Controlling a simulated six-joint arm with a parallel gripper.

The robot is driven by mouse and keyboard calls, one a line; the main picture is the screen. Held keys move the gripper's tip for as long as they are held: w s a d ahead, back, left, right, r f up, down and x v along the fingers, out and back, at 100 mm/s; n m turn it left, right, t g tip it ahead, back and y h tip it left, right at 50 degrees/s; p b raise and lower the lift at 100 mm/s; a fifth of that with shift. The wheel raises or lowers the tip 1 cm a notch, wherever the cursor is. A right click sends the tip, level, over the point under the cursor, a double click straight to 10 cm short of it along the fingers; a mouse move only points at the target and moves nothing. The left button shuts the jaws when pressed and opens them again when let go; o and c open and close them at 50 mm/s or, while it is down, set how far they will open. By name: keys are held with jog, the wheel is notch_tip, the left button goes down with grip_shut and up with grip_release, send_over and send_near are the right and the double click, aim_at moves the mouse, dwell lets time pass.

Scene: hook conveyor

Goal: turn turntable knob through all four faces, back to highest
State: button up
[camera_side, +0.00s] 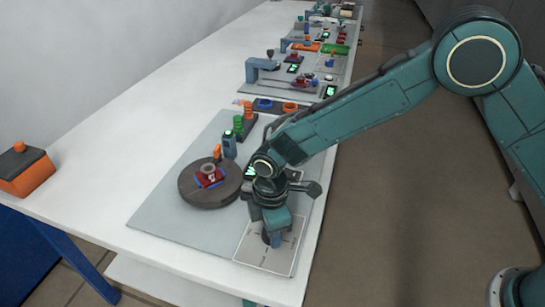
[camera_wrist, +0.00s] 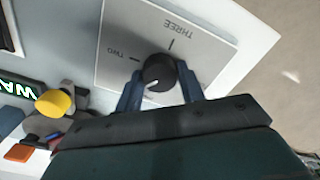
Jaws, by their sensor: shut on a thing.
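The knob (camera_wrist: 159,73) is a round black dial with a white pointer mark, on a light grey panel (camera_wrist: 207,50) with the labels TWO and THREE and tick lines. My gripper (camera_wrist: 158,90) is shut on the knob, with one blue finger on each side of it. In the side view my gripper (camera_side: 274,236) points down over the panel at the front right of the table and hides most of the knob. The dark round turntable (camera_side: 192,198) stands to the left, with a red and blue part (camera_side: 210,178) on it.
A small display with green text (camera_wrist: 18,88) and a yellow round cap (camera_wrist: 54,103) lie beside the panel. Green and orange stacked pieces (camera_side: 239,124) stand behind the turntable. An orange and black box (camera_side: 24,170) sits at the far left. The table's right edge is close to the panel.

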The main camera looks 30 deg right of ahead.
jog(key=m, duration=0.5)
jog(key=shift+r+m, duration=0.1)
jog(key=shift+m, duration=2.4)
jog(key=o, duration=1)
jog(key=shift+c, duration=0.2)
notch_tip(320, 180, up, 14)
